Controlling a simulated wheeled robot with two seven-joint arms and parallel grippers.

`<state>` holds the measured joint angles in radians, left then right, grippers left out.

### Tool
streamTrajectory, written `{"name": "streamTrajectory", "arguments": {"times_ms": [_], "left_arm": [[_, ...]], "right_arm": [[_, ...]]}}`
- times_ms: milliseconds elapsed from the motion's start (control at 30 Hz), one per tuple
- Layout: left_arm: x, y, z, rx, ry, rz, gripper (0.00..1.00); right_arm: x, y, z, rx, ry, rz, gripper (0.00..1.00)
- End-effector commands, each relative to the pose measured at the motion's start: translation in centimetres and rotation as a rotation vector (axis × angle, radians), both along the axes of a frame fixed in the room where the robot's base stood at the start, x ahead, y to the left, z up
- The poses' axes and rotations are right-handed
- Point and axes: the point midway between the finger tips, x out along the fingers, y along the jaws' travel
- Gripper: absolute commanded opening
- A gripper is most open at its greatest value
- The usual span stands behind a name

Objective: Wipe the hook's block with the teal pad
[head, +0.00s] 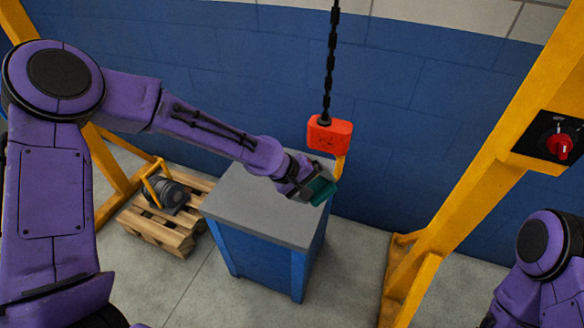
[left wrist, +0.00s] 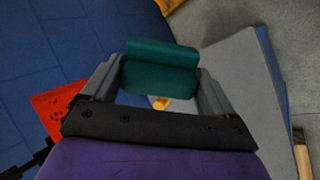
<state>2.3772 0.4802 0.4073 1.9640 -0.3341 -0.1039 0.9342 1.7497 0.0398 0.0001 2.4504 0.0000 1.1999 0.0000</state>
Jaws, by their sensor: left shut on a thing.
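The hook's block (head: 330,135) is orange-red and hangs from a dark chain, with a yellow hook (head: 340,168) below it. My left gripper (head: 311,187) is shut on the teal pad (head: 322,191), just below and in front of the block. The pad looks apart from the block's face; whether it touches the hook I cannot tell. In the left wrist view the pad (left wrist: 160,66) sits between both fingers, the red block (left wrist: 58,108) shows partly behind the left finger, and a bit of yellow hook (left wrist: 160,103) shows below the pad. My right gripper is out of view.
A blue cabinet with a grey top (head: 262,208) stands under my left gripper. A wooden pallet (head: 160,232) bearing a dark motor (head: 168,192) lies left of it. A yellow frame post (head: 480,165) with a red switch (head: 560,146) stands at right. A blue wall is behind.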

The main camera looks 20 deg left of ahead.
Motion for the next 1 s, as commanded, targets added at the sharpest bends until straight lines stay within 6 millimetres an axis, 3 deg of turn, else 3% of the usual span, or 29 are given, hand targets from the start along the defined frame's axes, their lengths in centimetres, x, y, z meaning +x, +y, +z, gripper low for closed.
{"name": "streamTrajectory", "arguments": {"times_ms": [300, 600, 767, 1000], "left_arm": [[0.7, 0.2, 1.7, -0.266, -0.357, 0.397, 0.63], [-0.7, 4.1, 5.1, -0.372, -0.723, 0.718, 0.63], [-1.3, 5.4, 6.0, -0.380, -0.796, 0.779, 0.63], [1.1, 5.4, 6.1, -0.383, -0.801, 0.786, 0.63]], "right_arm": [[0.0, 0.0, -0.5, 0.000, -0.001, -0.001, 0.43], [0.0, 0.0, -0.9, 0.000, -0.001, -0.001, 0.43], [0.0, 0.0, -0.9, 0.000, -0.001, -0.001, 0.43], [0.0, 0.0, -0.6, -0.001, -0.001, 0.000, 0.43]]}}
